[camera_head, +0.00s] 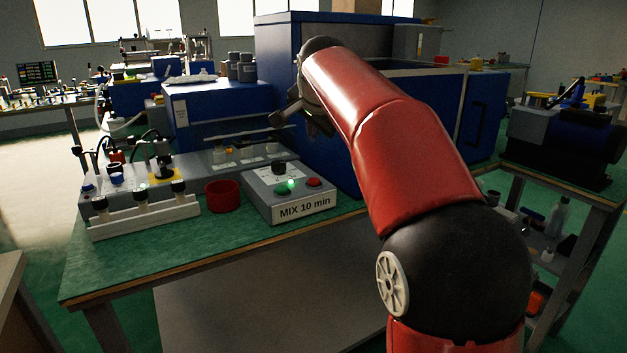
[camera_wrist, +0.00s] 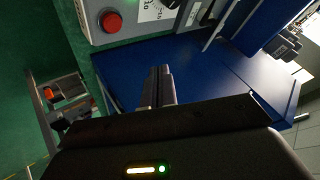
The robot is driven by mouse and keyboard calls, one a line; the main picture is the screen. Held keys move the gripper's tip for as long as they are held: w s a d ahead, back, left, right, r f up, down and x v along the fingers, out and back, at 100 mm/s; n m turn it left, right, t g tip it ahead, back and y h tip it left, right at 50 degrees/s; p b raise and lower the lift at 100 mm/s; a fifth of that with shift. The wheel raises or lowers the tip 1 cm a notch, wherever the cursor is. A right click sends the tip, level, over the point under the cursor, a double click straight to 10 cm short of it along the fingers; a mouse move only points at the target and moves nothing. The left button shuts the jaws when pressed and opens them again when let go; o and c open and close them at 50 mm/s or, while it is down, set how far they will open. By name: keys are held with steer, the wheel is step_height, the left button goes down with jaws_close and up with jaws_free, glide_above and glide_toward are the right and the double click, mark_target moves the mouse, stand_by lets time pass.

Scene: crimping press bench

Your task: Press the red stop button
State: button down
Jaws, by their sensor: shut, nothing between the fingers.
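The red stop button (camera_head: 314,183) sits on the right of the grey control box (camera_head: 262,207) labelled "MIX 10 min", beside a lit green button (camera_head: 284,188) and a dark knob (camera_head: 278,168). In the wrist view the red button (camera_wrist: 111,21) shows at the upper left on the grey panel. My gripper (camera_head: 273,119) is above and behind the box in the head view, apart from the button. In the wrist view its fingertips (camera_wrist: 160,70) are together and empty, lower and to the right of the button.
A red cup (camera_head: 222,196) stands left of the box. A white rack with dark-capped vials (camera_head: 144,220) is farther left. A large blue machine (camera_head: 320,150) stands behind the box. The green bench top (camera_head: 190,246) is clear in front.

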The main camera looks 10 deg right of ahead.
mark_target(314, 181)
step_height(314, 181, down, 8)
steer(key=b, duration=0.4)
steer(key=shift+f, duration=0.25)
stand_by(1.8)
steer(key=shift+f, duration=0.25)
steer(key=shift+f+b, duration=0.45)
steer(key=shift+b, duration=0.15)
stand_by(0.4)
stand_by(0.3)
steer(key=shift+r+p, duration=0.75)
steer(key=shift+r, duration=0.05)
steer(key=shift+r, duration=0.15)
step_height(314, 181, up, 5)
steer(key=p, duration=0.3)
steer(key=shift+p, duration=0.4)
